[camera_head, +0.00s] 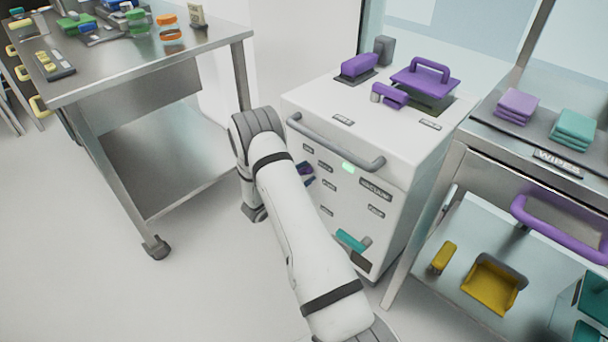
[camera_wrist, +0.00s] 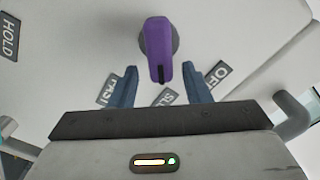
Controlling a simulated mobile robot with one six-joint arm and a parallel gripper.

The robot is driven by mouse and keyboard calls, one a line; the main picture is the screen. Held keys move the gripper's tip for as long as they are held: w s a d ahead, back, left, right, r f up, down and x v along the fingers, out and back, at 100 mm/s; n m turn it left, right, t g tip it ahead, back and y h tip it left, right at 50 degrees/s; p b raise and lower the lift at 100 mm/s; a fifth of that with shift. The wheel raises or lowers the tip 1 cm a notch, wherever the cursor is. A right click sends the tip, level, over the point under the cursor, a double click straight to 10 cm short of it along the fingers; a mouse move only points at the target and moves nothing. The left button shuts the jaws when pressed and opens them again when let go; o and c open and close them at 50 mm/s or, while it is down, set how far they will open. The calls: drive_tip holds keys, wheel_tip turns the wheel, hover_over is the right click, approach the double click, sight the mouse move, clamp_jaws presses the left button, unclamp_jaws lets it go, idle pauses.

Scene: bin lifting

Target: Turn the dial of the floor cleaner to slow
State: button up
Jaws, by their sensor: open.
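The floor cleaner is a white cabinet (camera_head: 345,108) right of centre in the head view. Its purple dial (camera_head: 305,168) shows on the front face, partly hidden by my arm. In the wrist view the dial (camera_wrist: 158,45) is a purple lever on a grey round base. Its black-marked end points down, between the FAST label (camera_wrist: 107,90) and the partly hidden SLOW label (camera_wrist: 166,97). My gripper (camera_wrist: 159,68) is open, its blue fingers on either side of the dial's lower end, with visible gaps.
An OFF label (camera_wrist: 218,73) and HOLD label (camera_wrist: 10,36) flank the dial. A grey handle bar (camera_head: 335,143) crosses the cleaner's front edge. A metal table (camera_head: 185,48) stands left, a shelf unit (camera_head: 480,130) close on the right. The floor at left is clear.

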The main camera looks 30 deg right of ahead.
drive_tip(key=p+v, duration=0.1)
drive_tip(key=v, duration=0.6)
drive_tip(key=shift+s+a, duration=0.15)
drive_tip(key=shift+a, duration=0.2)
